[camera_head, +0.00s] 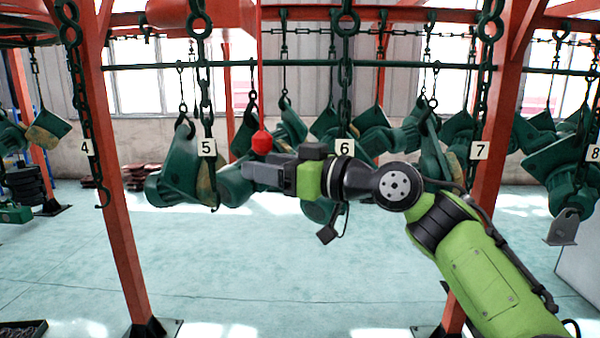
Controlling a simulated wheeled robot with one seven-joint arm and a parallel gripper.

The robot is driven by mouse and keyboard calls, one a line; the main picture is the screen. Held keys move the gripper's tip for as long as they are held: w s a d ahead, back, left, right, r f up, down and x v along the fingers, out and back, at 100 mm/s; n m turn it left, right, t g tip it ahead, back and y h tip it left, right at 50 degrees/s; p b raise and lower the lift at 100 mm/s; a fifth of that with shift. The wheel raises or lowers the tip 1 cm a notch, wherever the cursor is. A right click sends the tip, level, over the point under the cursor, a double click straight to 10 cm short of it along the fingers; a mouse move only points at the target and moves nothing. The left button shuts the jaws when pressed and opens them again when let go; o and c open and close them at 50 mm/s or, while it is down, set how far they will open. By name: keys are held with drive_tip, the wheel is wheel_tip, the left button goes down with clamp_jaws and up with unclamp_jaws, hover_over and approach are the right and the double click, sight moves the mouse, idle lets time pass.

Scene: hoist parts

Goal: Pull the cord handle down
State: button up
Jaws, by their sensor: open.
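A red cord handle (262,142) hangs at the end of a thin red cord (259,70) that comes down from above, between the chains tagged 5 and 6. My gripper (250,174) is open and points left, just below the handle in the picture. Whether it touches the handle or differs from it in depth cannot be told. The inner faces of the fingers are hard to make out against the dark green parts behind them.
Several dark green hoist parts (180,170) hang from hooks and chains with number tags. Red posts stand at left (115,170) and right (497,110). The pale green floor (240,270) in front is mostly clear.

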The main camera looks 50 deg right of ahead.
drive_tip(key=s+d+b, duration=0.1)
drive_tip(key=s+d, duration=0.1)
drive_tip(key=s, duration=1.2)
drive_tip(key=shift+d, duration=0.3)
